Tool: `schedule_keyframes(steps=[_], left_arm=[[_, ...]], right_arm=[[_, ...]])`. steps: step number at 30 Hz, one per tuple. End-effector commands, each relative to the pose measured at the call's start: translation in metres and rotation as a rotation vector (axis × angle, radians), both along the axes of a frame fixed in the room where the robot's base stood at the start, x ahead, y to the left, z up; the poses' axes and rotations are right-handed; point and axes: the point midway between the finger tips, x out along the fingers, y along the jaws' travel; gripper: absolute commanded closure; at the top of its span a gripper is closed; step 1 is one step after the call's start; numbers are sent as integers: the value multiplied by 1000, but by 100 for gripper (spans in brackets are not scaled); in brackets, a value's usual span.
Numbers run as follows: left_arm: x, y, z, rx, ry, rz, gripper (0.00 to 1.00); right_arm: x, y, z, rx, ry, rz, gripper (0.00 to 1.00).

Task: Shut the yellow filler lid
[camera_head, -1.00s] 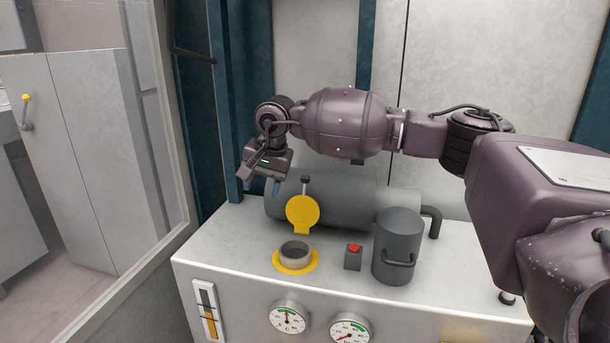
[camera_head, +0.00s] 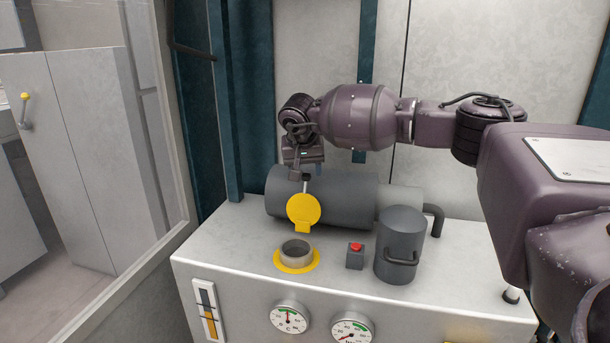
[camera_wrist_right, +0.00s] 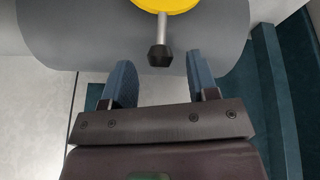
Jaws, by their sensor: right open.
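The yellow filler lid (camera_head: 304,211) stands raised, tipped up behind the filler neck (camera_head: 295,251), whose open mouth has a yellow ring around its base. A short rod with a black knob (camera_head: 305,176) sticks up from the lid. In the right wrist view the lid (camera_wrist_right: 168,4) is at the top edge, and its black knob (camera_wrist_right: 160,55) points toward the gap between my fingers. My right gripper (camera_wrist_right: 160,82) is open and empty, just behind and above the knob. In the head view its fingers are mostly hidden. My left gripper is not in view.
A grey horizontal cylinder (camera_head: 345,198) lies behind the lid. A grey canister with a handle (camera_head: 400,247) and a red button box (camera_head: 355,256) stand to the right of the neck. Gauges (camera_head: 290,317) sit on the cabinet front. The cabinet top's left part is clear.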

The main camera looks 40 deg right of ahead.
Motion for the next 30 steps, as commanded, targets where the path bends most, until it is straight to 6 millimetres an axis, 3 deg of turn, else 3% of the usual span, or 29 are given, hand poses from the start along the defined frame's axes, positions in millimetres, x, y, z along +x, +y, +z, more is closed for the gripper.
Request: schedule_keyframes(steps=[6,16,26,30], left_arm=[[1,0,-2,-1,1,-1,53],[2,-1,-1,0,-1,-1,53],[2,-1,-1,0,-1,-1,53],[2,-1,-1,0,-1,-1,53]], right_arm=[[4,-4,-15,1,0,0,46],[5,-5,-16,1,0,0,48],[5,-5,-16,2,-1,1,98],[5,-5,-16,2,-1,1,100]])
